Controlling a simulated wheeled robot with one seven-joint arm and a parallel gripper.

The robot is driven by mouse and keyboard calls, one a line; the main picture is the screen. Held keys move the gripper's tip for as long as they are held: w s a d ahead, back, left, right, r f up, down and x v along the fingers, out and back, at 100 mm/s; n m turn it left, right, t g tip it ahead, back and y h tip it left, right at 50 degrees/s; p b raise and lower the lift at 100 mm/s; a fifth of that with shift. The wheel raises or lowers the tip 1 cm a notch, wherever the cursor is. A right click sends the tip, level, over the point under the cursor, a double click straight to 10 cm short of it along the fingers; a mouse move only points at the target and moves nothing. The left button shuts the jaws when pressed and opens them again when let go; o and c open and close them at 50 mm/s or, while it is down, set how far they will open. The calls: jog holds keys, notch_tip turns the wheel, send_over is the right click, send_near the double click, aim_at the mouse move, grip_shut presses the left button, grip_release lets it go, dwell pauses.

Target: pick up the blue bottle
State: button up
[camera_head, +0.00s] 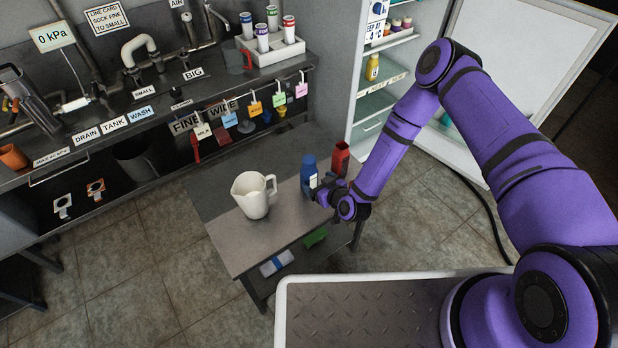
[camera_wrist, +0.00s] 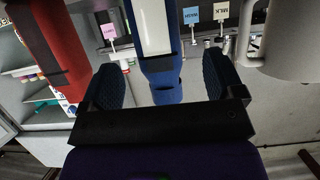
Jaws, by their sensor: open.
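The blue bottle (camera_head: 308,172) stands upright on the small table (camera_head: 240,256), towards its right end. In the wrist view the blue bottle (camera_wrist: 163,82), with a white label, stands ahead of and between my two fingers. My gripper (camera_head: 318,190) is at the bottle's near right side. In the wrist view my gripper (camera_wrist: 165,82) is open, with one finger on each side of the bottle and gaps visible. I cannot tell how far the bottle reaches in between the fingers.
A red bottle (camera_head: 340,158) stands close to the right of the blue one; it also shows at the left of the wrist view (camera_wrist: 48,45). A white jug (camera_head: 252,196) stands to the left. A bench (camera_head: 150,130) lies behind, and an open fridge (camera_head: 375,95) at the back right.

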aim_at(314, 178)
jog(key=shift+x, duration=2.55)
jog(key=shift+w+d, duration=0.1)
jog(key=c, duration=1.2)
jog(key=shift+o, duration=0.2)
